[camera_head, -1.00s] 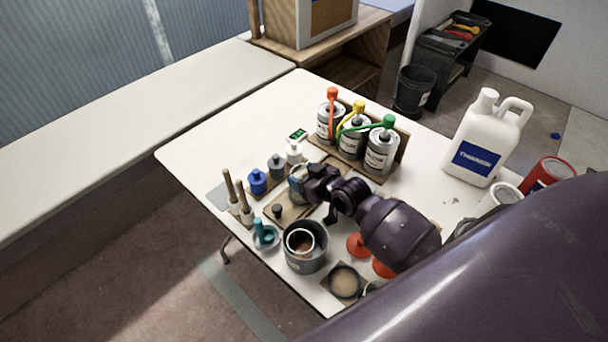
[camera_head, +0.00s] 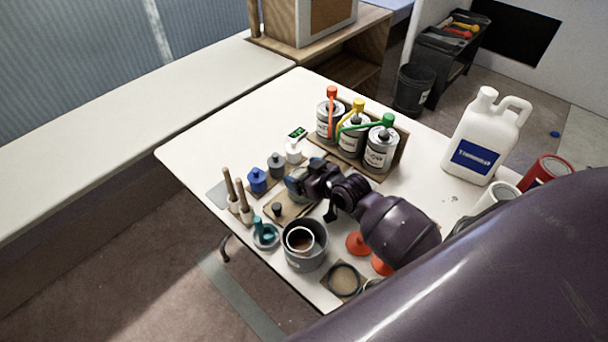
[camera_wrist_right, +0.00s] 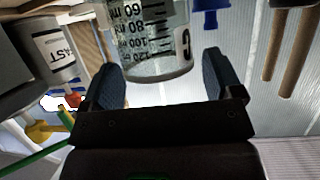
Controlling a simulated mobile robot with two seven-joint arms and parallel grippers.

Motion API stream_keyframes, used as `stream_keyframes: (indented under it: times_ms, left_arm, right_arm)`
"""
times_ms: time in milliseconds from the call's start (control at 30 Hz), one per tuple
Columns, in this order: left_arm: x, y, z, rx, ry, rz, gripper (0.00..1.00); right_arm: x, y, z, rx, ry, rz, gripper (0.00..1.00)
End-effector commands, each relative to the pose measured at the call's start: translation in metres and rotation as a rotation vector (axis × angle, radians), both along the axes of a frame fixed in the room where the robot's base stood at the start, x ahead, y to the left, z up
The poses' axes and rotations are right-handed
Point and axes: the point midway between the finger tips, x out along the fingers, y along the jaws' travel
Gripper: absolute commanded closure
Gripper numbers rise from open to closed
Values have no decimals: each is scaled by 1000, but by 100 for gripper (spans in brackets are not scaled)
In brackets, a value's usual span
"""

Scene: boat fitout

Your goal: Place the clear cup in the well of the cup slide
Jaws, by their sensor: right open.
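The clear cup (camera_wrist_right: 158,38), marked with black graduations, stands between the two fingers of my right gripper (camera_wrist_right: 160,75) in the right wrist view. The fingers are open on either side of it, with gaps showing. In the head view my right gripper (camera_head: 303,182) is low over the table, and the cup is mostly hidden by it. A wooden board with a dark knob (camera_head: 278,210) lies just in front of the gripper. It may be the cup slide; its well cannot be made out. My left gripper is not in view.
Three cans with red, yellow and green tops (camera_head: 352,140) stand behind the gripper. Blue, grey and white bottles (camera_head: 258,180) and brushes (camera_head: 241,200) are to the left. A grey pot (camera_head: 305,258) is in front. The table's far left (camera_head: 240,135) is clear.

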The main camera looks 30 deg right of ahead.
Motion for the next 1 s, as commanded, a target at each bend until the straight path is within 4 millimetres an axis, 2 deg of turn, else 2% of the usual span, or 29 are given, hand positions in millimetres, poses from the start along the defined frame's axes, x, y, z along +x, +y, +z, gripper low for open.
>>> stream_keyframes:
  times_ms: [33,200,600,800,1000]
  left_arm:
    - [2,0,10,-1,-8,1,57]
    - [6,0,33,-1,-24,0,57]
    - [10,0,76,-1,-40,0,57]
    - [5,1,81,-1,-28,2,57]
    - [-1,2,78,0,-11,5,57]
  right_arm:
    - [-6,-2,6,-1,0,-1,14]
    - [-29,-9,16,-2,2,-1,14]
    - [-81,-22,37,-1,4,-1,14]
    - [-98,-26,43,-1,2,0,14]
    - [-106,-28,45,0,2,0,14]
